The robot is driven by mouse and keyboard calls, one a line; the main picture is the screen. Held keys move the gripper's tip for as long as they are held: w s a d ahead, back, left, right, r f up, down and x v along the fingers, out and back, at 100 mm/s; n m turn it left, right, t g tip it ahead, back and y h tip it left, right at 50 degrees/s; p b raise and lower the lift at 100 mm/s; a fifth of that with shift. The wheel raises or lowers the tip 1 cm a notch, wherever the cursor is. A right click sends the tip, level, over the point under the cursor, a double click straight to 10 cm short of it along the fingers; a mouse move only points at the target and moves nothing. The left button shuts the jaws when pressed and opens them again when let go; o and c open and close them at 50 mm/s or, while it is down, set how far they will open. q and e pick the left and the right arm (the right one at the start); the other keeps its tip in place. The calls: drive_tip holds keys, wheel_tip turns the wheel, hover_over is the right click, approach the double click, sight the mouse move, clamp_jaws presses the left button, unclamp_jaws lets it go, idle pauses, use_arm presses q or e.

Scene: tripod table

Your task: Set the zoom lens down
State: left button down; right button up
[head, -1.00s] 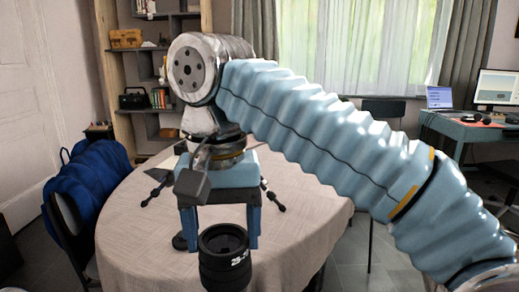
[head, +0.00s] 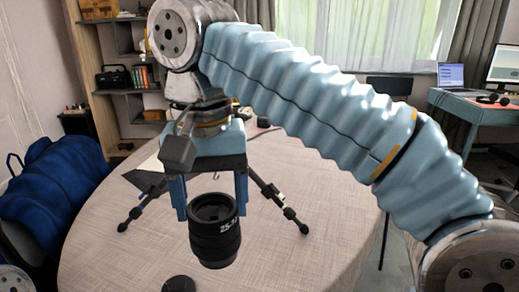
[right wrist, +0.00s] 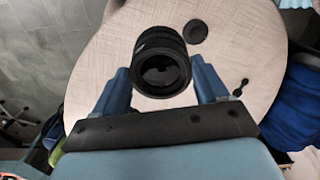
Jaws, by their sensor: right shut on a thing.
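The zoom lens (head: 215,238) is a black ribbed cylinder with white markings, upright, with its open end up. My right gripper (head: 212,200) points down over the table and is shut on the lens, a blue finger on either side. The right wrist view shows the lens (right wrist: 160,68) between the two fingertips (right wrist: 160,82). The lens is over the cloth-covered round table (head: 330,190); the gap below it is hard to judge. My left gripper is not in view.
A black round disc (head: 178,284) lies on the table near the lens. A tripod (head: 285,208) with spread dark legs stands behind my right gripper. The table's right side is clear. A blue backpack (head: 55,190) sits at the left; a desk (head: 470,115) is at the back right.

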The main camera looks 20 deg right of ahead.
drive_tip(key=w+d+f+b, duration=0.1)
drive_tip(key=w+d+f, duration=0.7)
drive_tip(key=w+f, duration=0.3)
drive_tip(key=shift+w+f, duration=0.15)
drive_tip(key=shift+f, duration=0.8)
drive_tip(key=o, duration=1.1)
drive_tip(key=shift+r+p, duration=0.5)
drive_tip(key=shift+r, duration=5.5)
